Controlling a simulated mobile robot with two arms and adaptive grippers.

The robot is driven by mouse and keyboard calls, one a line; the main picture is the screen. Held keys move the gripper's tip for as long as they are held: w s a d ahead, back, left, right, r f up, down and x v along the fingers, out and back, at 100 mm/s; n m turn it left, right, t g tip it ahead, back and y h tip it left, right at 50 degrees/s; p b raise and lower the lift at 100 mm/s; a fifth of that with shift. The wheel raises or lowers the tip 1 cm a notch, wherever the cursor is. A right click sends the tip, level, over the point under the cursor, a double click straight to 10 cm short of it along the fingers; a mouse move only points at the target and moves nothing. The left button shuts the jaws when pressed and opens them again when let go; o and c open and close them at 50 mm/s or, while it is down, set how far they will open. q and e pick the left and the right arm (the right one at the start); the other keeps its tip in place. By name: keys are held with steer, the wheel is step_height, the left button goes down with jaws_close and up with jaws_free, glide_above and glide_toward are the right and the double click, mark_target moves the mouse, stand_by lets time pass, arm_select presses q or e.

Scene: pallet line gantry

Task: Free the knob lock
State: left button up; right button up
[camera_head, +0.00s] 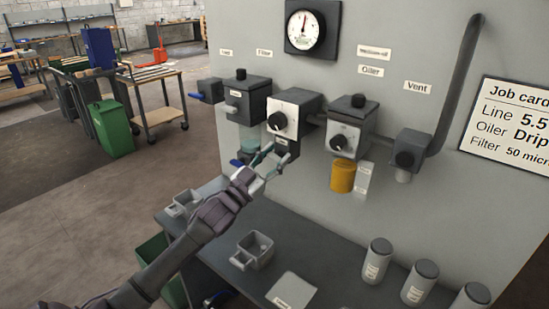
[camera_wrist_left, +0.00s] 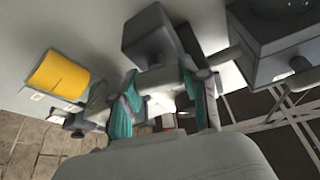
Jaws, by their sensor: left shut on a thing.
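My left gripper (camera_head: 266,164) comes in from the lower left and is just below the wall-mounted units, under the middle unit (camera_head: 293,112) with a white dial and black front knob (camera_head: 278,121). In the left wrist view its teal fingers (camera_wrist_left: 163,108) are closed on a small grey part (camera_wrist_left: 160,82), below a dark grey block (camera_wrist_left: 158,35). I cannot tell whether this part is the knob lock; the fingers hide much of it. A second dial knob (camera_head: 338,142) is on the unit to the right. My right gripper is not in view.
A yellow bowl (camera_head: 343,178) hangs right of the gripper and also shows in the left wrist view (camera_wrist_left: 58,75). A filter unit (camera_head: 246,98) is to the left. The grey bench (camera_head: 215,258) below holds an open grey holder (camera_head: 254,250) and several canisters (camera_head: 377,262) at right.

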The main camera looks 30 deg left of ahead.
arm_select(q)
steer(key=m+h, duration=0.1)
steer(key=m, duration=0.1)
steer(key=m+g+h, duration=0.1)
steer(key=m, duration=0.2)
steer(key=shift+m+h, duration=0.3)
steer(key=m+g, duration=0.1)
steer(key=m, duration=0.1)
steer(key=m+h, duration=0.1)
steer(key=m, duration=0.1)
steer(key=shift+d+m+g, duration=0.1)
steer(key=shift+m+g, duration=0.2)
steer(key=shift+g, duration=0.1)
steer(key=m+g+p, duration=0.1)
steer(key=m, duration=0.1)
steer(key=m+g+h+p, duration=0.1)
steer(key=m, duration=0.2)
steer(key=shift+d+f, duration=0.1)
steer(key=shift+f+m+g+p, duration=0.15)
steer(key=shift+m+g+p, duration=0.5)
steer(key=shift+m, duration=0.95)
steer(key=shift+f, duration=0.1)
steer(key=o, duration=1.2)
steer(key=shift+c, duration=0.2)
